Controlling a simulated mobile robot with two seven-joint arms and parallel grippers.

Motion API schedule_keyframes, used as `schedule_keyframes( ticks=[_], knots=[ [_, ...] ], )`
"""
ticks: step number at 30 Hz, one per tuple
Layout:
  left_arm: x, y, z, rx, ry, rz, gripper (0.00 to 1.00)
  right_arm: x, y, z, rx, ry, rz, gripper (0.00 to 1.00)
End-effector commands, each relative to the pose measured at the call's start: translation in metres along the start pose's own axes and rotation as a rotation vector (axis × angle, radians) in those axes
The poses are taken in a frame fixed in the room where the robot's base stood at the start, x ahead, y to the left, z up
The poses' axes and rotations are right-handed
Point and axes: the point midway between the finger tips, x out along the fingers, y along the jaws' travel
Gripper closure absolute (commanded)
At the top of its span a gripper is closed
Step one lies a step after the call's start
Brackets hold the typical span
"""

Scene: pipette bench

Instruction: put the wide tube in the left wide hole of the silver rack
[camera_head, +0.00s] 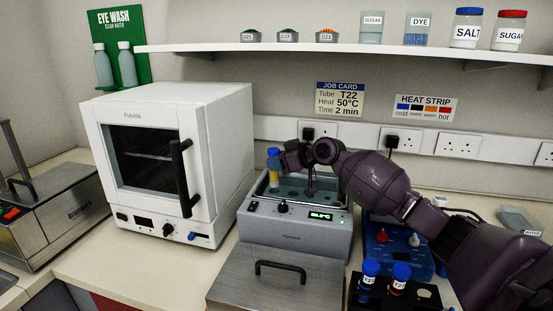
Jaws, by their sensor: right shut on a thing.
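My right gripper (281,160) is shut on a tube (274,171) with a blue cap and yellow contents. The tube is upright at the left end of the open water bath (296,229), at its back left corner. Whether its lower end is in a hole or just above one is too small to tell. Inside the bath a grey surface with dark spots shows, which may be the silver rack (300,191); my gripper and wrist hide part of it. My left gripper is not in view.
A blue tray (378,234) is right of the bath. A white oven (216,120) stands close on the left. A steel lid (250,285) with a black handle lies in front of the bath.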

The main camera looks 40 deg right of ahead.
Motion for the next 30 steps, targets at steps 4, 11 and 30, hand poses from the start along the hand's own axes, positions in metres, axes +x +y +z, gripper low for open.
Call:
schedule_keyframes(
  ticks=[4, 11, 30],
  knots=[
    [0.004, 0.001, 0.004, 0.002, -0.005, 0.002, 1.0, 0.004, 0.0, 0.011, 0.001, -0.002, 0.0, 0.98],
    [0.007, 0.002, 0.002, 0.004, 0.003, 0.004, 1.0, 0.009, 0.0, 0.022, 0.001, -0.002, 0.0, 0.98],
    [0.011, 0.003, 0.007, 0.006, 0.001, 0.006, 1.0, 0.019, 0.0, 0.048, 0.0, 0.0, 0.0, 0.98]
  ],
)
